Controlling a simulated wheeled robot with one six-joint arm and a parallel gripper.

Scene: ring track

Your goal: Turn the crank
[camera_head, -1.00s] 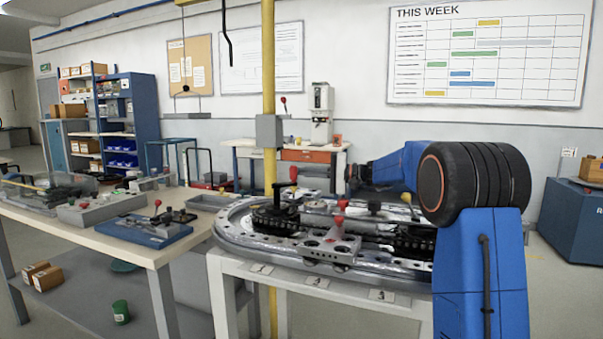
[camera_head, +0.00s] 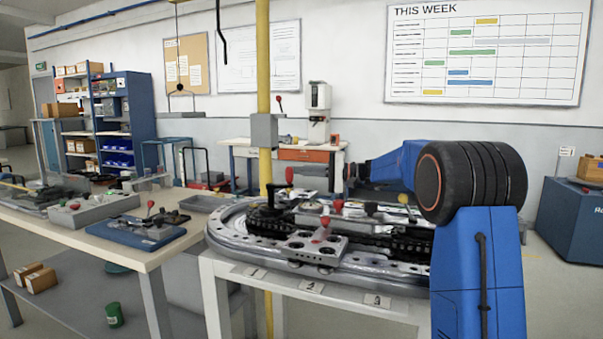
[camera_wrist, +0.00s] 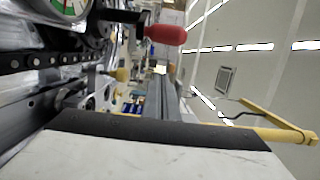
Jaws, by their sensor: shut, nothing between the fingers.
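The crank (camera_head: 272,190) stands at the left of the oval ring track (camera_head: 222,243), a black arm with a red grip (camera_head: 289,175). In the wrist view the red grip (camera_wrist: 166,34) is at upper centre, on a dark arm running left. My gripper (camera_head: 310,178) is at the end of my blue arm, close to the red grip on its right in the head view. In the wrist view its pale, black-edged body (camera_wrist: 160,131) fills the bottom, with a visible gap below the grip. The jaws are shut and empty. Whether the gripper touches the crank elsewhere is hidden.
A perforated carriage with a red knob (camera_head: 325,221) sits on the track's front run. A yellow pole (camera_head: 265,65) rises just behind the track. A workbench (camera_head: 140,255) with fixtures stands left. A blue cabinet (camera_head: 575,220) is at right.

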